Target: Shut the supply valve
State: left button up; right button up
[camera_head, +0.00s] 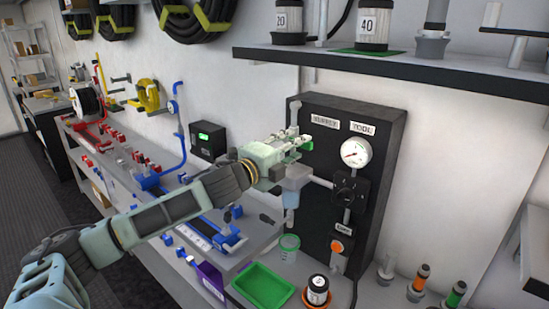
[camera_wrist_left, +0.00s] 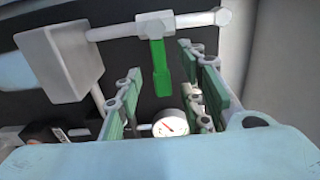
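The supply valve's green handle (camera_head: 305,143) is on the pipe at the upper left of the black panel (camera_head: 385,130), below the supply label (camera_head: 324,119). In the left wrist view the green handle (camera_wrist_left: 160,68) sticks out across the light pipe. My left gripper (camera_head: 293,144) is at the valve and partly hides it in the head view. In the left wrist view the left gripper (camera_wrist_left: 165,80) is open, with one finger on each side of the handle and visible gaps between. My right gripper is not in view.
A pressure gauge (camera_head: 355,153) and an orange knob (camera_head: 337,246) are on the panel. A shelf (camera_head: 400,67) with jars overhangs it. Below are a green tray (camera_head: 263,287), a cup (camera_head: 289,245) and a jar (camera_head: 317,290). A cluttered bench (camera_head: 190,195) stands left.

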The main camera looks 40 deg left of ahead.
pick_arm(q)
jog(key=s, duration=0.8)
jog(key=shift+s+a, duration=0.3)
jog(key=shift+a, duration=0.05)
jog(key=shift+f, duration=0.1)
dwell(0.6)
